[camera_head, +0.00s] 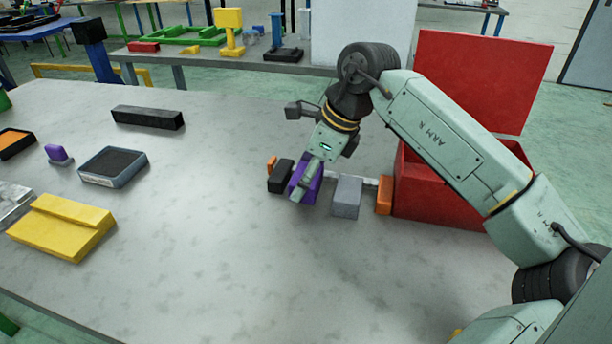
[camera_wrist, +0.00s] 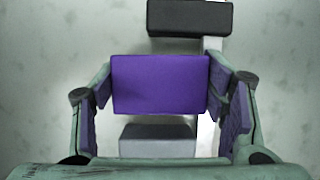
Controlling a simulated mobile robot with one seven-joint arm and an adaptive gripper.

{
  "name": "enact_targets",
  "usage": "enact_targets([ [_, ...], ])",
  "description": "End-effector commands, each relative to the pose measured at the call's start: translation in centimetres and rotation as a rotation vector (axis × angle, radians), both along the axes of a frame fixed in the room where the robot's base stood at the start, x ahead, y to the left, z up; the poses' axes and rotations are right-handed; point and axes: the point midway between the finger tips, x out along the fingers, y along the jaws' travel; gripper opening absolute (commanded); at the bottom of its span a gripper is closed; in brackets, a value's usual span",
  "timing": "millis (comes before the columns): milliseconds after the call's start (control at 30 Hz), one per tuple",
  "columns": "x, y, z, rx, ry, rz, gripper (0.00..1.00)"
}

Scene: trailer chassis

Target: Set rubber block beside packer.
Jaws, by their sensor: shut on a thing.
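My gripper (camera_head: 303,184) is shut on a purple block (camera_wrist: 160,84), with one finger on each side of it in the wrist view. The purple block (camera_head: 314,187) is partly hidden by a finger in the head view. A black block (camera_head: 280,178) sits just left of it, and a grey block (camera_head: 346,196) just right. The wrist view shows the black block (camera_wrist: 189,17) above the purple one and the grey block (camera_wrist: 158,140) below. No label shows which piece is the rubber block or the packer. I cannot tell whether the purple block touches the table.
A red open box (camera_head: 440,190) and an orange block (camera_head: 384,195) stand to the right. A long black bar (camera_head: 147,117), a dark-topped tray (camera_head: 113,168), a small purple piece (camera_head: 57,153) and a yellow stepped block (camera_head: 62,228) lie left. The table's front middle is clear.

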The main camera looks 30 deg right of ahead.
Motion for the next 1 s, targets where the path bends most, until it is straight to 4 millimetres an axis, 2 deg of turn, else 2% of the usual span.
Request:
enact_targets([
  [33, -0.19, 0.12, -1.06, 0.005, 0.017, 0.002, 0.33],
  [300, -0.28, 0.19, -1.57, 0.008, 0.022, 0.003, 0.33],
  [333, -0.3, 0.2, -1.62, 0.008, 0.023, 0.003, 0.67],
  [600, -0.33, 0.11, -1.61, 0.008, 0.023, 0.001, 0.85],
  [1000, -0.21, 0.06, -1.25, 0.005, 0.015, 0.0, 0.86],
])
